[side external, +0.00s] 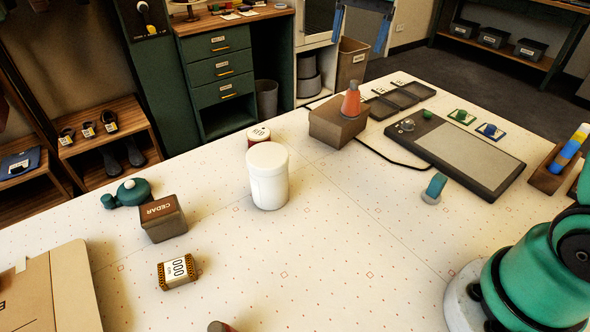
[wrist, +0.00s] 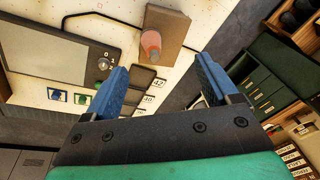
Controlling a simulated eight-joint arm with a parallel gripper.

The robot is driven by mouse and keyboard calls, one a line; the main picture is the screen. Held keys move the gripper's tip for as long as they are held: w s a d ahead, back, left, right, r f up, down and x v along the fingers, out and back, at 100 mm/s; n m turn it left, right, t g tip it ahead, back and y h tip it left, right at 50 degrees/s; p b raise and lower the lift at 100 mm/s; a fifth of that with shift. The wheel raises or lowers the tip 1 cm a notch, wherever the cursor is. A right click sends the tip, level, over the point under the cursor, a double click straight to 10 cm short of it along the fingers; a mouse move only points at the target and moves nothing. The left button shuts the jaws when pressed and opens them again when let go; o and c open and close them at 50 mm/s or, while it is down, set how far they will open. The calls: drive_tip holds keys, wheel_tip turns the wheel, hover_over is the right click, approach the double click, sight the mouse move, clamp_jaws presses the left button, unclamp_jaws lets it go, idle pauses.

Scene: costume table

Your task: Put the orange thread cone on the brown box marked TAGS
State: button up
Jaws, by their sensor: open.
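The orange thread cone (side external: 351,102) stands upright on top of a brown box (side external: 335,128) toward the back of the table. No TAGS lettering can be read on the faces of this box that show. In the wrist view the cone (wrist: 151,42) sits on the box (wrist: 176,24), beyond my fingertips. My gripper (wrist: 161,64) is open, with its two blue fingers spread wide and nothing between them. The cone is apart from both fingers.
A white jar (side external: 268,178) and a small red-sided tub (side external: 258,134) stand left of the box. A grey tablet (side external: 465,155) and dark trays (side external: 404,97) lie to its right. A CEDAR block (side external: 162,219) is at left.

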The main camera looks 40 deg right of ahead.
drive_tip(key=s+a+f+n+t, duration=0.2)
drive_tip(key=s+a+f+n, duration=0.1)
drive_tip(key=s+f+n, duration=0.1)
drive_tip(key=s+a+f+n+t, duration=0.3)
drive_tip(key=s+n, duration=0.3)
drive_tip(key=s, duration=0.3)
drive_tip(key=shift+s+a+f+n, duration=0.15)
drive_tip(key=shift+a+f+n, duration=0.15)
drive_tip(key=shift+a+f, duration=0.5)
